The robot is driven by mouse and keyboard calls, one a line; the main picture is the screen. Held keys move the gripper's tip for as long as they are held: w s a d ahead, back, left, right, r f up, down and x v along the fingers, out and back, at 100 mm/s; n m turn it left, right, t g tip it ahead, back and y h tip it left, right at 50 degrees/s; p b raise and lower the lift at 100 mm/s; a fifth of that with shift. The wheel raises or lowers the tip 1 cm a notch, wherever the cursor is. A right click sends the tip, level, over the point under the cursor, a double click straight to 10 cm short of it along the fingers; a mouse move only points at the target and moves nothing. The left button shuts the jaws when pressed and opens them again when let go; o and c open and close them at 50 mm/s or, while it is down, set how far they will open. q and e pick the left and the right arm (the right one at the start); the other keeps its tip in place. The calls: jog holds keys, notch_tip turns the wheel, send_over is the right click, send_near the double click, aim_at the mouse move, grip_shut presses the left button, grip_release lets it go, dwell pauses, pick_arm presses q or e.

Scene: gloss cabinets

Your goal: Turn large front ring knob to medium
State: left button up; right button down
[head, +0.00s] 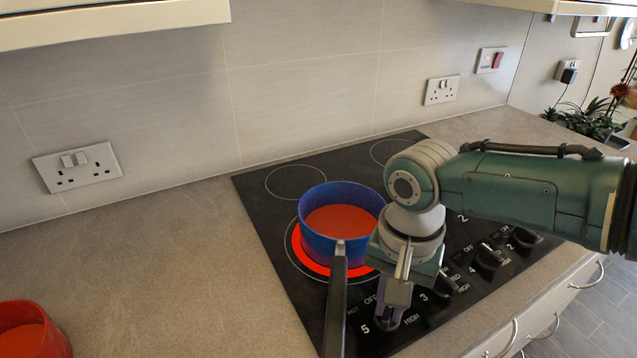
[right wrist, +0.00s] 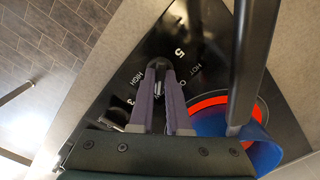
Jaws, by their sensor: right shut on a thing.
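The black cooktop (head: 265,210) has a glowing red front ring (head: 299,258) with a blue pot (head: 318,236) on it. A dark knob (right wrist: 159,66) sits by the label 5, with OFF, HOT and HIGH printed around it. My right gripper (head: 388,312) comes down over this knob and is shut on it. In the right wrist view the two purple fingers (right wrist: 160,80) pinch the knob between their tips. The knob's pointer is mostly hidden by the fingers, so its exact setting cannot be read. My left gripper is not in view.
The pot's dark handle (head: 336,310) sticks out toward the front, close to the left of my right gripper. Several other knobs (head: 487,258) run along the cooktop's front right. A red pot (head: 32,332) stands at the lower left. The counter (head: 170,260) between is clear.

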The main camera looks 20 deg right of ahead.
aim_at(390, 309)
jog(key=m+p, duration=0.1)
jog(key=m, duration=0.2)
jog(key=shift+r, duration=0.1)
jog(key=shift+m+p, duration=0.45)
jog(key=shift+m, duration=0.75)
jog(key=c, duration=0.9)
grip_release()
notch_tip(390, 309, up, 10)
jog(key=p, duration=0.5)
